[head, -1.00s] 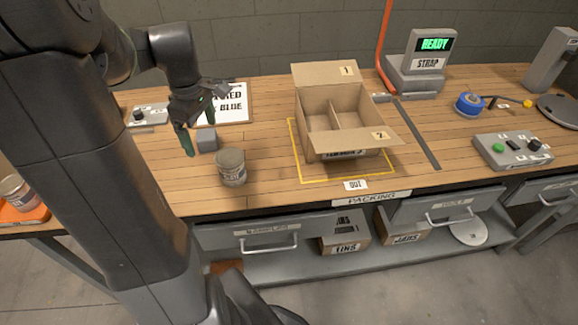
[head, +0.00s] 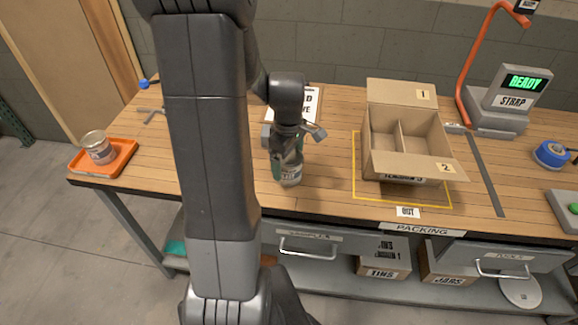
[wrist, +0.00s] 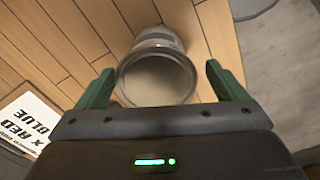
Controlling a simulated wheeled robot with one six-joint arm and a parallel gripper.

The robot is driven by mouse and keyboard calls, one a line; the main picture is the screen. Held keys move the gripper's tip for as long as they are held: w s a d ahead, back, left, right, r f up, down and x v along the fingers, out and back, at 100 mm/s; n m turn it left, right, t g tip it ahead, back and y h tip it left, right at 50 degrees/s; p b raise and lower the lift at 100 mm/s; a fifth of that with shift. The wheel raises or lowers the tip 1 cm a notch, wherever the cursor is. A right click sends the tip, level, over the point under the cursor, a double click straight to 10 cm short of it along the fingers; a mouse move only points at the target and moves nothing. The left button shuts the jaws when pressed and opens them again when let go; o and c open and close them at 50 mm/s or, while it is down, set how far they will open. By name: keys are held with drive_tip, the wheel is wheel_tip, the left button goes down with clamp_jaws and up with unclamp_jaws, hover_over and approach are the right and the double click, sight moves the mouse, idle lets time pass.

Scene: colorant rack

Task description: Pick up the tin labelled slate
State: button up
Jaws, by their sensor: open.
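A grey tin (head: 290,177) with a pale label band stands on the wooden bench near its front edge. I cannot read the label for certain. In the wrist view the same tin (wrist: 158,76) shows its round top between the two green fingers. My gripper (head: 287,160) is at the tin from above; it is open, with a finger on either side and visible gaps in the wrist view (wrist: 162,84).
An open cardboard box (head: 412,163) stands inside a yellow outline to the right of the tin. A sign with lettering (head: 312,100) is behind my gripper.

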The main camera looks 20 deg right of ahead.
drive_tip(key=shift+w+d+f, duration=0.15)
drive_tip(key=shift+f, duration=1.7)
drive_tip(key=c, duration=1.2)
drive_tip(key=shift+o, duration=0.2)
